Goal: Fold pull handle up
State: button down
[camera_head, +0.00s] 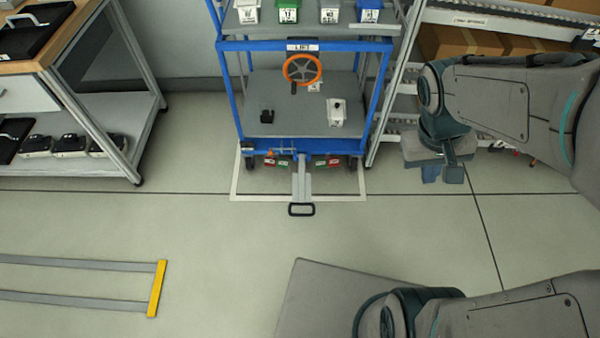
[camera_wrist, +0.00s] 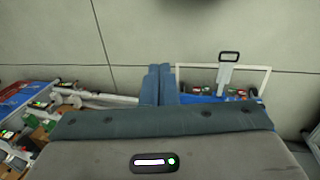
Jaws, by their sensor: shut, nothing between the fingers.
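The pull handle (camera_head: 302,190) is a grey bar with a black loop grip (camera_head: 301,210) at its end. It hangs out from the front of the blue cart (camera_head: 258,146), low over the floor, in the head view. It also shows in the wrist view (camera_wrist: 226,72), at the upper right. My gripper (camera_head: 442,175) is to the right of the handle and apart from it, in front of the rack. In the wrist view its two blue-grey fingers (camera_wrist: 156,84) are together with nothing between them.
The cart carries an orange handwheel (camera_head: 302,69) and several small bins. Red and green tags hang near the handle's base. A rack (camera_head: 480,24) stands at the right, a workbench (camera_head: 28,64) at the left. A yellow-ended frame (camera_head: 157,288) lies at the lower left. Floor before the cart is clear.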

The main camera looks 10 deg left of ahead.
jog(key=w+a+f+n+t+h+b, duration=0.25)
jog(key=w+a+f+n+b, duration=0.2)
jog(key=f, duration=0.75)
jog(key=w+a+f+n+t+h+b, duration=0.2)
jog(key=w+a+f+n+h+b, duration=0.25)
jog(key=f, duration=0.85)
jog(key=w+a+f+n+t+h+b, duration=0.25)
jog(key=a+f+n+b, duration=0.35)
jog(key=f, duration=0.6)
jog(key=s+a+f+n+t+y+b, duration=0.2)
jog(key=s+a+f+n+y+b, duration=0.1)
jog(key=f, duration=1)
jog(key=s+a+f+n+t+y+b, duration=0.3)
jog(key=a+f+n+y+b, duration=0.3)
jog(key=f+n, duration=0.3)
jog(key=s+a+f+n+t+y+b, duration=0.3)
jog(key=a+f+n+y, duration=0.3)
jog(key=f, duration=1)
jog(key=shift+f+b, duration=0.35)
jog(key=shift+b, duration=0.45)
jog(key=shift+a, duration=0.1)
